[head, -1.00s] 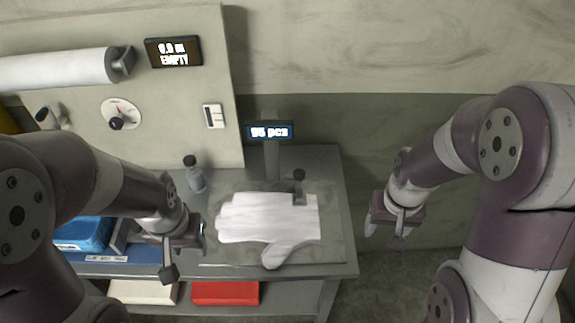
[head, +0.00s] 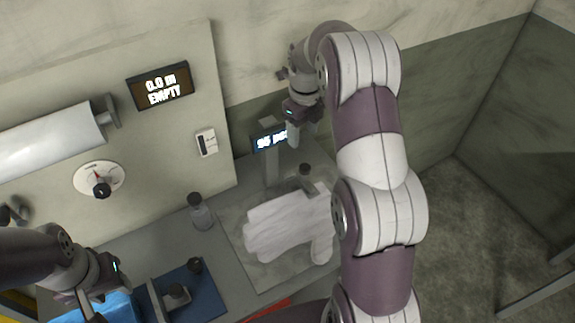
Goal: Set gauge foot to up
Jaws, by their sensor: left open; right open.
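The gauge foot (head: 307,185) is a grey block with a dark knob on top. It sits low at the upper edge of a white glove (head: 280,228), seemingly on it. A grey post with a display (head: 268,142) stands just behind; its digits are partly covered. My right gripper (head: 294,132) is open and empty, fingers downward, above and behind the foot, overlapping the display's right end in the picture. I cannot tell its exact height over the foot. My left gripper (head: 92,310) is open at the bottom left, partly cut off by the frame edge.
A bottle with a dark cap (head: 200,213) stands left of the glove. A blue mat (head: 205,305) with dark-knobbed parts lies front left. The back panel holds a white roll (head: 50,140), a dial (head: 98,180) and an "EMPTY" display (head: 161,86). My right arm hides the bench's right side.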

